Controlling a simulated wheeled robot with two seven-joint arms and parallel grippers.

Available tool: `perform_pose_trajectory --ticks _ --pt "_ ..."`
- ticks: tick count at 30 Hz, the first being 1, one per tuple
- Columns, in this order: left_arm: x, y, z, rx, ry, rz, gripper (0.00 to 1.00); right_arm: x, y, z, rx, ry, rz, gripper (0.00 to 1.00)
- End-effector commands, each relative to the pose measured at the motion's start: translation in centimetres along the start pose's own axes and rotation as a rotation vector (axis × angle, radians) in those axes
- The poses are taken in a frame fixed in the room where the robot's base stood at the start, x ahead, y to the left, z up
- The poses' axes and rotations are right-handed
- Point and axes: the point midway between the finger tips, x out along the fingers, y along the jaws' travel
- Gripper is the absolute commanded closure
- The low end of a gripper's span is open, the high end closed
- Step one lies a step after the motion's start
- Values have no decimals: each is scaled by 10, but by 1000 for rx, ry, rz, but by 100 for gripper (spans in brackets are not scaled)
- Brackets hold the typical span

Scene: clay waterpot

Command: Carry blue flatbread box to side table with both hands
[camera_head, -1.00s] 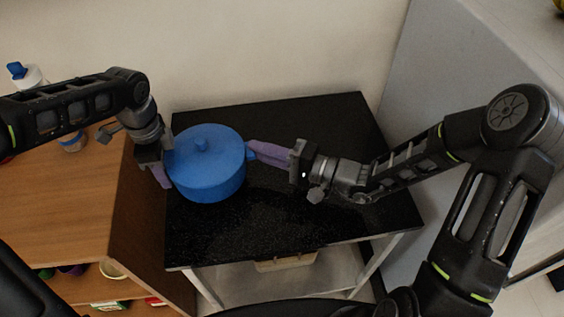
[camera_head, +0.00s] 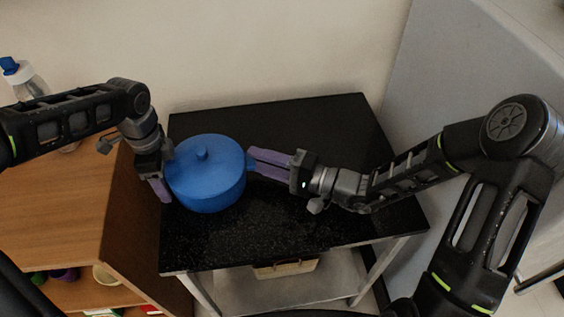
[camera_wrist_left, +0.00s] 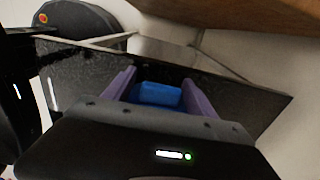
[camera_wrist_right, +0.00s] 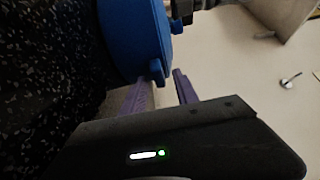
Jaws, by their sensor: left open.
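The blue flatbread box (camera_head: 207,185) is a round, lidded pot with a knob on top. It sits upright on the left part of the black side table (camera_head: 300,225). My left gripper (camera_head: 166,185) is open at the box's left side, pointing down beside it; the left wrist view shows blue (camera_wrist_left: 157,94) between its spread purple fingers. My right gripper (camera_head: 252,163) is open at the box's right side. In the right wrist view, its fingers (camera_wrist_right: 161,77) are apart, with a small blue handle of the box (camera_wrist_right: 157,69) near their tips.
A wooden shelf unit (camera_head: 60,205) stands close on the left, with a bottle (camera_head: 24,78) on top. A grey cabinet (camera_head: 440,70) stands at the right, and a pale wall (camera_head: 270,50) is behind. The table's middle and back right are clear.

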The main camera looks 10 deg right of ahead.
Motion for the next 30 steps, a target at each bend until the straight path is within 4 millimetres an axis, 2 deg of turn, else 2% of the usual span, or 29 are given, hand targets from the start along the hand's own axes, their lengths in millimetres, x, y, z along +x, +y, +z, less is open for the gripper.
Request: perform_pose_trajectory --ticks 5,8,21,25,30 --pt "-6 -1 0 -1 -1 -2 35 0 0 0 0 -1 0 64" --pt "-17 -1 1 -2 -1 -5 35 0 0 0 0 -1 0 64" --pt "-101 -1 0 -1 0 -3 35 0 0 0 0 -1 0 64" --pt "-115 0 0 1 0 -1 35 0 0 0 0 -1 0 64" --pt "-120 0 0 1 0 0 35 0 0 0 0 -1 0 64"
